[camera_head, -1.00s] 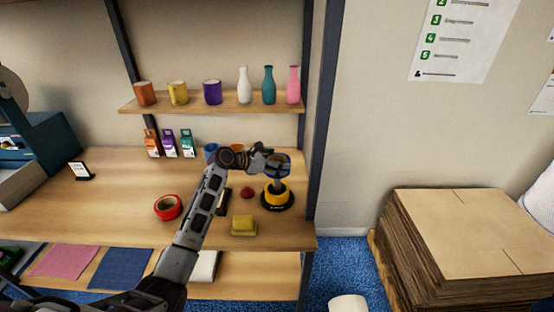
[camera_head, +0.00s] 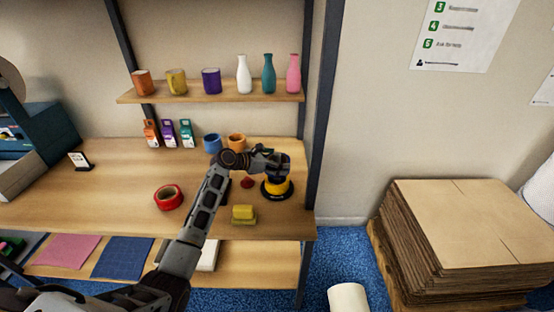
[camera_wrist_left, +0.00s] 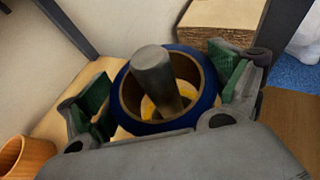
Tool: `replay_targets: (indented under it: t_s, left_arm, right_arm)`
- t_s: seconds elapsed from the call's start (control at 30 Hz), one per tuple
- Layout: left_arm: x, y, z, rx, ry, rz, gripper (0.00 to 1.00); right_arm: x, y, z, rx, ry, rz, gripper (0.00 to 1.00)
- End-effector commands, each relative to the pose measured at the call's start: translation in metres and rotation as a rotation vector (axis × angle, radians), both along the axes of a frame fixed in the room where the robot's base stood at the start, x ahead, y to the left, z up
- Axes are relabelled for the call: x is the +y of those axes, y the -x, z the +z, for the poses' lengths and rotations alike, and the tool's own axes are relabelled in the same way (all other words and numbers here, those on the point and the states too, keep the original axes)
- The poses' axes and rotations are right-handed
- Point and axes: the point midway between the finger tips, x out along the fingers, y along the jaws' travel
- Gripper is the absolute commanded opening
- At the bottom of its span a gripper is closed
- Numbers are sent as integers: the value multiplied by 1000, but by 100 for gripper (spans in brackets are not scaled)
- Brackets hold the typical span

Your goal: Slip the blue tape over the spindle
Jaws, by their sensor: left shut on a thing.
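My left gripper (camera_head: 272,163) is shut on the blue tape (camera_wrist_left: 209,98), with green pads at either side of the roll in the left wrist view (camera_wrist_left: 165,95). The grey spindle (camera_wrist_left: 153,70) stands up through the roll's brown core, and its top covers part of the far rim. A yellow roll (camera_head: 284,187) sits low on the spindle's round black base (camera_head: 279,198), below my gripper. Yellow also shows through the tape's hole. In the head view the gripper hides most of the blue tape and the post. My right gripper is not in view.
A yellow block (camera_head: 243,214), a small red object (camera_head: 247,183) and red tape (camera_head: 168,197) lie on the bench. A blue cup (camera_head: 212,143) and an orange cup (camera_head: 237,141) stand behind my arm. The rack post (camera_head: 322,120) is close on the right.

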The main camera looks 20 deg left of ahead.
Motion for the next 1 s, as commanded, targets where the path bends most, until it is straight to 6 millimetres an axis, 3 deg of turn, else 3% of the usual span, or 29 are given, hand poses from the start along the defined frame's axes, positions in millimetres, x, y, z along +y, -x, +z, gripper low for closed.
replay_targets:
  t_s: [1.0]
  left_arm:
    - [0,0,-41,-2,0,1,64]
  right_arm:
    - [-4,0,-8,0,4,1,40]
